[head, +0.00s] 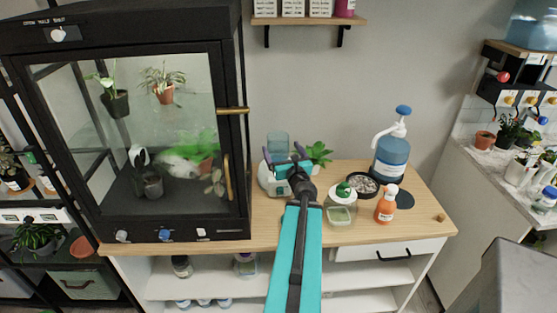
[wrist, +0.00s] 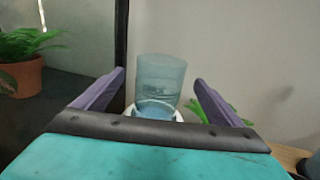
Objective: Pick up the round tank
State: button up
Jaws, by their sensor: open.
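The round tank (head: 278,143) is a translucent blue-grey cylinder standing upright on a white rounded base (head: 266,181) on the wooden counter, right of the glass cabinet. The tank also shows in the wrist view (wrist: 160,72), straight ahead between the purple fingers. My gripper (head: 285,153) is open, its fingers spread left and right of the tank with a visible gap on each side in the wrist view (wrist: 160,78). I cannot tell how far along the tank's depth the fingertips reach. My gripper and arm hide part of the base.
The black glass cabinet (head: 245,150) stands close on the left. A green plant (head: 318,153) is just behind right. A glass jar (head: 341,208), orange pump bottle (head: 386,205), pebble dish (head: 361,185) and blue pump jug (head: 391,158) stand right. A wall shelf (head: 308,20) is above.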

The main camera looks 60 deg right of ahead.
aim_at(275, 136)
jog(key=shift+w+d+f+b, duration=0.15)
jog(key=shift+w+d+b, duration=0.35)
jog(key=shift+b, duration=0.9)
jog(key=shift+b, duration=0.3)
jog(key=shift+w+d, duration=0.2)
jog(key=shift+r+p+x, duration=0.2)
jog(key=shift+p+x, duration=0.2)
jog(key=shift+x, duration=0.85)
jog(key=shift+w, duration=0.1)
jog(key=shift+r+p+x, duration=0.15)
jog(key=shift+p+x, duration=0.3)
jog(key=shift+x, duration=0.35)
jog(key=shift+r+p+x, duration=0.1)
jog(key=shift+p+x, duration=0.3)
jog(key=shift+x, duration=1.35)
jog(key=shift+f, duration=0.1)
